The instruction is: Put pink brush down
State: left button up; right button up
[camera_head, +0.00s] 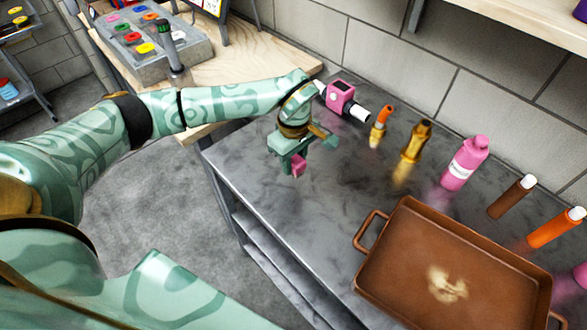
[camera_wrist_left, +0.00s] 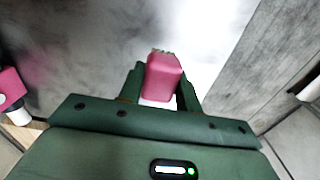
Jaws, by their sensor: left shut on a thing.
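My left gripper (camera_head: 297,160) is shut on the pink brush (camera_head: 298,167), near the left end of the grey table (camera_head: 245,165). In the left wrist view the pink brush (camera_wrist_left: 163,78) sits between the two green fingers (camera_wrist_left: 160,90), with dark bristles at its far end. A white part of it shows close to the palm. In the head view most of the brush is hidden by the gripper. I cannot tell whether it touches the tabletop. My right gripper is not in view.
A pink device with a white nozzle (camera_head: 341,97) lies behind the gripper. Several bottles, including a gold one (camera_head: 416,141) and a pink one (camera_head: 465,163), stand along the wall. A brown tray (camera_head: 400,215) fills the front right. Bare tabletop lies between.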

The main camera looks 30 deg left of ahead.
aim_at(293, 168)
pick_arm(q)
jog(key=shift+w+a+f, duration=0.25)
jog(key=shift+w+f, duration=0.05)
jog(key=shift+f, duration=0.2)
jog(key=shift+w+a+f, duration=0.2)
jog(key=shift+w+f, duration=0.05)
jog(key=shift+f, duration=0.2)
notch_tip(293, 168, down, 4)
jog(key=shift+w+a+r+b, duration=0.15)
jog(key=shift+b, duration=0.8)
jog(key=shift+r, duration=0.1)
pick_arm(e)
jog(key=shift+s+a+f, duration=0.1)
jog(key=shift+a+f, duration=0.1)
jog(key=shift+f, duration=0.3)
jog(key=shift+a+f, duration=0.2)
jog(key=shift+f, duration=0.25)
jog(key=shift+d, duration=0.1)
pick_arm(q)
jog(key=o, duration=0.9)
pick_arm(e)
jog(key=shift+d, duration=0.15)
